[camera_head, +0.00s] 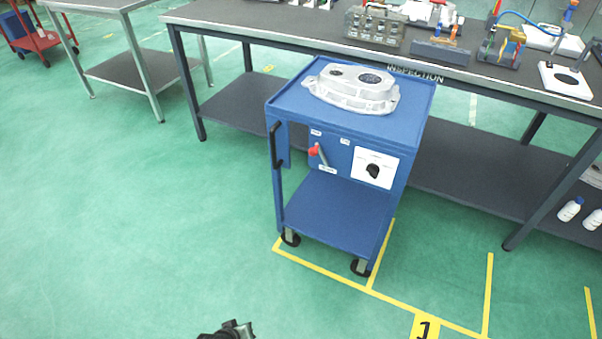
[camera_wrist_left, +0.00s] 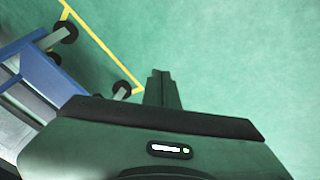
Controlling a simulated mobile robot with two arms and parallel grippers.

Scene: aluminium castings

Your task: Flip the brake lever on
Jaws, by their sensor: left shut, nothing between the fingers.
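The brake lever (camera_head: 319,155) is on the front panel of the blue cart (camera_head: 336,203). It has a red knob at its upper left end and a short grey shaft slanting down to the right. Small white labels sit above and below it, too small to read. My left gripper (camera_head: 238,327) shows at the bottom edge of the head view, well in front of the cart and away from the lever. In the left wrist view its fingers (camera_wrist_left: 162,88) are together and empty over green floor. The lever is not recognisable there. My right gripper is not in view.
A white plate with a black rotary knob (camera_head: 373,171) is right of the lever. A grey casting (camera_head: 352,88) lies on the cart top. A black handle (camera_head: 275,146) is at the cart's left. A long workbench (camera_head: 270,31) stands behind. The floor before the cart is clear.

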